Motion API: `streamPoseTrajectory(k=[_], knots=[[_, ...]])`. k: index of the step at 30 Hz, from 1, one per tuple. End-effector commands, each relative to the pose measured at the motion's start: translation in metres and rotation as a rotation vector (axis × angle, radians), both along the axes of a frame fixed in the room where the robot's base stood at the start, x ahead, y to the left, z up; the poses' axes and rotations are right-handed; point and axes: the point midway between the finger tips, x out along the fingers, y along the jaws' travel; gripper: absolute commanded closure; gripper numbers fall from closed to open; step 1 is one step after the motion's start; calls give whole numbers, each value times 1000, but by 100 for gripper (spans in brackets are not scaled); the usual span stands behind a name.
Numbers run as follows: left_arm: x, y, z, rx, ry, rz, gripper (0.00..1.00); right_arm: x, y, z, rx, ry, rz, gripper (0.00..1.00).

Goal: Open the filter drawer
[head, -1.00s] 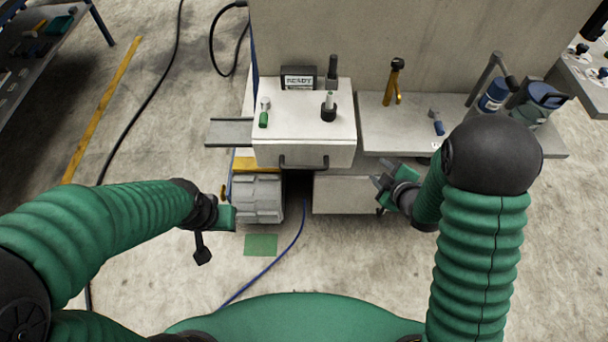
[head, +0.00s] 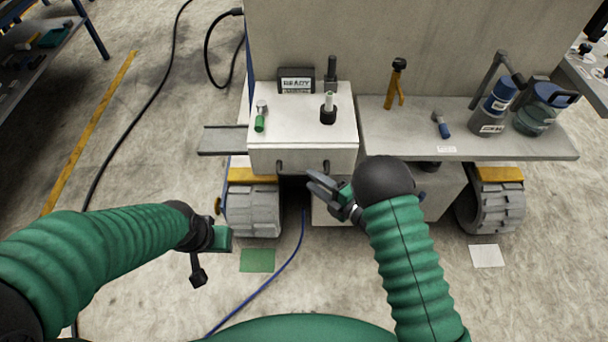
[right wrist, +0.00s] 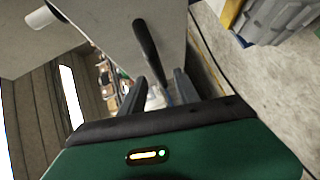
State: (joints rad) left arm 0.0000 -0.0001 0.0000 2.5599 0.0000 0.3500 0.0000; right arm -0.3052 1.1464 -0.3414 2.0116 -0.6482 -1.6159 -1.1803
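The filter drawer (head: 265,160) is a pale box front below the white bench top, with a dark bar handle (head: 279,167) on its front. It appears shut. My right gripper (head: 312,184) is just below and in front of the handle's right end. In the right wrist view its two dark fingers (right wrist: 160,92) stand apart, and the dark handle (right wrist: 150,45) lies ahead, its near end lined up between the fingertips. Contact cannot be told. My left gripper (head: 222,238) hangs at the left, away from the drawer; its fingers are unclear.
On the bench top are a READY display (head: 296,80), a green-handled tool (head: 260,118) and a black knob (head: 328,114). A grey shelf (head: 460,145) to the right holds bottles. Grey wheels (head: 253,212) flank the base. A blue cable (head: 290,260) crosses the open floor.

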Motion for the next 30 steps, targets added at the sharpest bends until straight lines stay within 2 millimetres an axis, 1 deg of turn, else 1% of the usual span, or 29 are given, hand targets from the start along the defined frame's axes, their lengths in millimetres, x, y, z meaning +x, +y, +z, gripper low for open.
streamPoseTrajectory(k=[1,3,6,10,16,17,25,30], knots=[[0,0,-3,0,0,0,64,8,8,-3,0,-4,1,62],[0,0,-4,0,0,0,64,17,18,-4,0,-1,1,62],[0,0,-5,0,0,0,64,27,27,-6,-1,-1,0,62],[0,0,-5,0,0,0,64,32,32,-7,-1,1,-2,62],[0,0,-5,0,0,0,64,33,32,-7,0,1,-2,62],[0,0,-5,0,0,0,64,33,32,-7,0,1,-2,63],[0,0,-5,0,0,0,64,32,32,-7,0,1,-2,99],[0,0,-5,0,0,0,64,32,32,-7,-1,2,-2,100]])
